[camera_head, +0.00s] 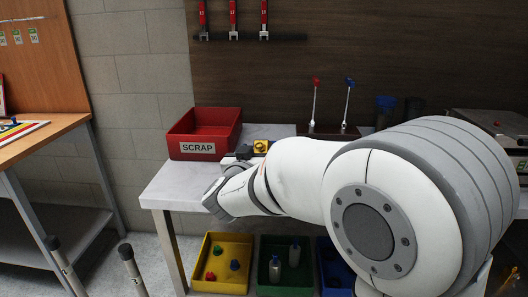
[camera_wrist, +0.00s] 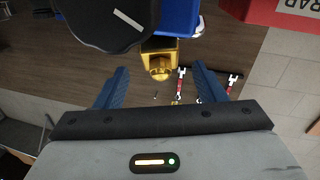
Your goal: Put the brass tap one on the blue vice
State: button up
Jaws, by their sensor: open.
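The brass tap (camera_wrist: 160,62) is in the upper middle of the wrist view, between and just beyond the fingertips of my gripper (camera_wrist: 159,76). A small brass-yellow piece also shows in the head view (camera_head: 261,146), beside the front right of the scrap box. A blue block (camera_wrist: 178,18), seemingly the blue vice, is right against the tap in the wrist view; I cannot tell whether the tap rests on it. My gripper is open, its blue fingers apart. In the head view my arm hides most of the bench around it.
A red box marked SCRAP (camera_head: 205,134) stands on the bench (camera_head: 172,184), left of the brass piece. A large dark rounded thing (camera_wrist: 100,22) fills the wrist view's upper left. Below the bench are yellow (camera_head: 219,285) and green (camera_head: 284,287) trays.

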aim_at(267, 144)
jog(key=x, duration=0.3)
jog(key=shift+w+f, duration=0.15)
jog(key=shift+f, duration=0.05)
jog(key=shift+c, duration=0.2)
jog(key=shift+r, duration=0.1)
grip_shut()
